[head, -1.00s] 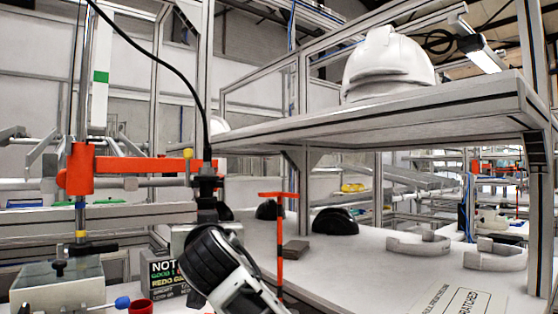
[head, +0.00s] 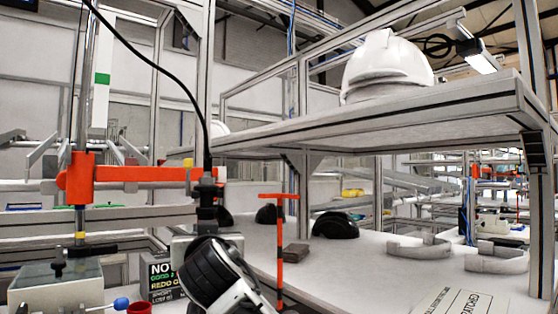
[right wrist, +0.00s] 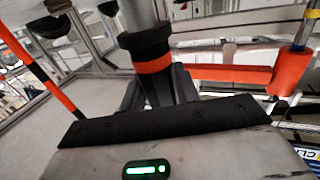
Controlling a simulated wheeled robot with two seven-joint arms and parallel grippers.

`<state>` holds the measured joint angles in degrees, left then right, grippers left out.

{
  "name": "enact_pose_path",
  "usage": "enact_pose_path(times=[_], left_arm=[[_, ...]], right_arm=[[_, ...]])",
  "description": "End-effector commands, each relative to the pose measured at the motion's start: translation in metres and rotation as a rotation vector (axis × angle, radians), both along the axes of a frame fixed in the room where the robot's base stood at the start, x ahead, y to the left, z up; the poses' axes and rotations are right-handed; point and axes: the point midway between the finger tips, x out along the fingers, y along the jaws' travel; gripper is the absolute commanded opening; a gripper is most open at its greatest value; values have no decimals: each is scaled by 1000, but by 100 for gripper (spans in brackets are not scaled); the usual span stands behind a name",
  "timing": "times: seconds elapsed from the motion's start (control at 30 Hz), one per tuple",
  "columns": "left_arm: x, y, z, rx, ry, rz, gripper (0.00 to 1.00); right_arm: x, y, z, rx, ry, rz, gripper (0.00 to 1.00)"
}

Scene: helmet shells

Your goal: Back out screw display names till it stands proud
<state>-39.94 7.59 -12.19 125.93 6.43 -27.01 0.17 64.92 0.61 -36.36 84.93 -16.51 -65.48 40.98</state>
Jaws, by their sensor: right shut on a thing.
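My right gripper (right wrist: 160,95) is shut on a screwdriving tool (right wrist: 150,48), a grey cylinder with a black collar and an orange band. In the head view the tool (head: 207,192) hangs upright at the end of an orange arm (head: 145,173), with a black cable from its top. My right wrist (head: 215,272) shows below it and hides the tool's lower end. The tip and any screw under it are hidden. A grey block fixture (head: 58,288) with a clamp stands at lower left. No screw or display naming one can be made out. My left gripper is not in view.
A dark sign (head: 161,280) reading NOT GOOD and REDO stands beside my wrist. A blue-ended tool (head: 121,303) and red cup (head: 139,307) are at the bottom. An orange T-topped rod (head: 280,245) stands right. A shelf (head: 440,110) holds a white helmet (head: 386,62).

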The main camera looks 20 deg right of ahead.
Motion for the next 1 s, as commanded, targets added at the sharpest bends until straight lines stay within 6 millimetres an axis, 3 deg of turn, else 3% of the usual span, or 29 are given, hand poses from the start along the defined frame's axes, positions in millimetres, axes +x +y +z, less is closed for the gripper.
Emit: enact_pose_path(times=[1.0], left_arm=[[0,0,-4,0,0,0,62]], right_arm=[[0,0,-9,0,6,0,0]])
